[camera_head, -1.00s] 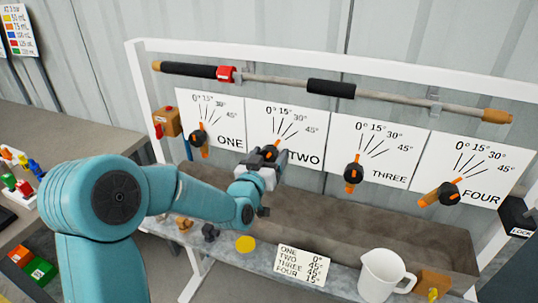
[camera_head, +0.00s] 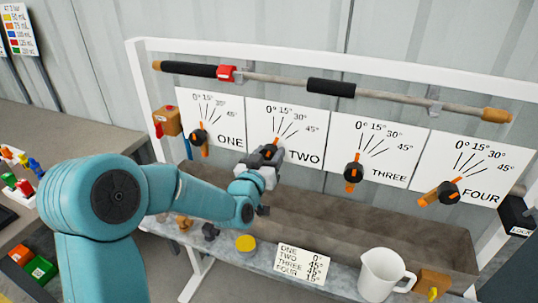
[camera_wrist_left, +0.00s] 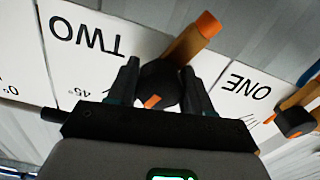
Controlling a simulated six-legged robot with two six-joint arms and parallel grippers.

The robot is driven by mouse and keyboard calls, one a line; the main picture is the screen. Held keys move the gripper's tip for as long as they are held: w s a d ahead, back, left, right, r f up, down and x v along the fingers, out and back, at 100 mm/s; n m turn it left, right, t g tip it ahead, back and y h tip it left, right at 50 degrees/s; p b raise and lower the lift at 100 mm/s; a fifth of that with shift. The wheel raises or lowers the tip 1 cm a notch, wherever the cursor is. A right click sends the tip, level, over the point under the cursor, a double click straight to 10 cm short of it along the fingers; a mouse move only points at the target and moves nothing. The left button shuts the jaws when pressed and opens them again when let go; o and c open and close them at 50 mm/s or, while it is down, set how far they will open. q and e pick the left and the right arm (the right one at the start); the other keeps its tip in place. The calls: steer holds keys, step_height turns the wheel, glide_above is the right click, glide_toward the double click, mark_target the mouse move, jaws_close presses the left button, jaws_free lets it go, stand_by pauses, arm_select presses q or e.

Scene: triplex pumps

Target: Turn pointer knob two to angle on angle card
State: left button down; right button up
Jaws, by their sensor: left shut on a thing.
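Knob two (camera_head: 268,151) is a black hub with an orange bar, below the fan of angle lines on the TWO panel (camera_head: 290,118). My left gripper (camera_head: 259,163) is at this knob and partly hides it in the head view. In the left wrist view, the two fingers (camera_wrist_left: 160,88) are shut on the black hub of knob two (camera_wrist_left: 155,75). Its wide orange end sticks out to the upper right there, and a small orange mark shows between the fingers. The white angle card (camera_head: 303,264) reads ONE 0°, TWO 45°, THREE 45°, FOUR 15°. My right gripper is not in view.
Knob one (camera_head: 198,137), knob three (camera_head: 353,172) and knob four (camera_head: 448,193) stand beside on their panels. A long rod (camera_head: 280,80) runs above. Below are a trough (camera_head: 370,232), a white jug (camera_head: 383,275) and a yellow-topped round object (camera_head: 246,243).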

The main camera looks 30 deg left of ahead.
arm_select(q)
steer(key=shift+d+f, duration=0.1)
steer(key=shift+f, duration=0.2)
steer(key=c, duration=0.5)
jaws_free()
steer(key=shift+r, duration=0.1)
steer(key=b+v, duration=0.9)
steer(key=v, duration=0.7)
steer(key=shift+b, duration=0.4)
steer(key=shift+s+d+r, duration=0.1)
steer(key=shift+s, duration=0.05)
